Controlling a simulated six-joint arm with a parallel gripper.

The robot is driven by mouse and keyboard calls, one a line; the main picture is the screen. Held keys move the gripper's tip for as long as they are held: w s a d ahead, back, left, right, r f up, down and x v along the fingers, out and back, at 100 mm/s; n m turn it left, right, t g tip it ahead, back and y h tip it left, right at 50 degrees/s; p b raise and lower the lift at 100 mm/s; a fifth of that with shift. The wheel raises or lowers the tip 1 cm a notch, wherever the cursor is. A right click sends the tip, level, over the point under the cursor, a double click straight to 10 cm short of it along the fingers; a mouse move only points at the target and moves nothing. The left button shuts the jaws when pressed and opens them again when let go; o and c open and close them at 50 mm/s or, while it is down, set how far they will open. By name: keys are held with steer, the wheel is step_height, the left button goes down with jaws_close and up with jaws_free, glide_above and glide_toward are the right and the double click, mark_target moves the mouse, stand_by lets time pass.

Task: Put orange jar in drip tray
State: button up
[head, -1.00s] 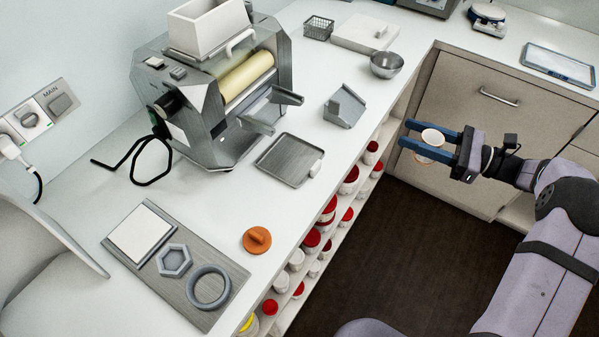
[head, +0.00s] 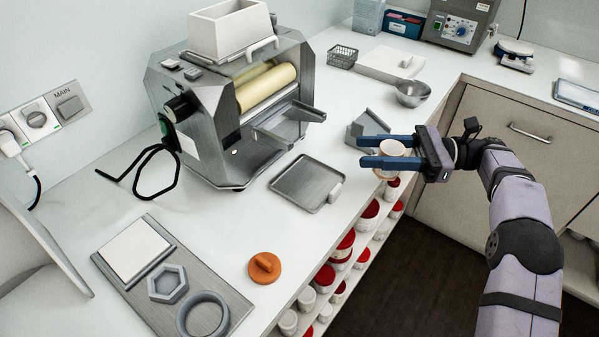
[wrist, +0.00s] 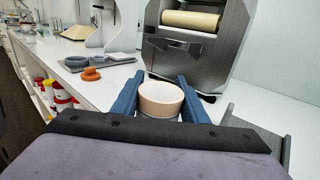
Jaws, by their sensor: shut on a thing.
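My gripper (head: 361,151) is shut on a pale, peach-tinted open jar (head: 392,148), held upright between its two blue fingers. In the head view jar and gripper appear over the counter's front edge, right of the drip tray (head: 298,190). The drip tray is a flat grey square tray with a low rim and a pale tab, lying empty on the counter before the mill. An orange knobbed lid (head: 265,268) lies apart on the counter, nearer the front.
The steel mill (head: 225,110) with cream rollers and an apron stands behind the tray. A grey wedge-shaped stand (head: 370,122) is close behind my gripper. A steel bowl (head: 412,94) stands farther back. Shelves of red-lidded jars (head: 345,245) lie below the edge. Counter between tray and lid is clear.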

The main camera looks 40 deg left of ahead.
steer(key=p+x, duration=0.1)
steer(key=x, duration=1.6)
steer(key=shift+p, duration=0.35)
steer(key=shift+f+p, duration=0.3)
steer(key=shift+f, duration=1.55)
steer(key=shift+f, duration=0.1)
steer(key=o, duration=1)
steer(key=shift+o, duration=0.2)
steer(key=b+v, duration=0.2)
steer(key=v, duration=0.9)
steer(key=shift+w+d, duration=0.2)
steer(key=shift+d, duration=0.15)
steer(key=shift+w+d, duration=0.1)
steer(key=shift+d, duration=0.05)
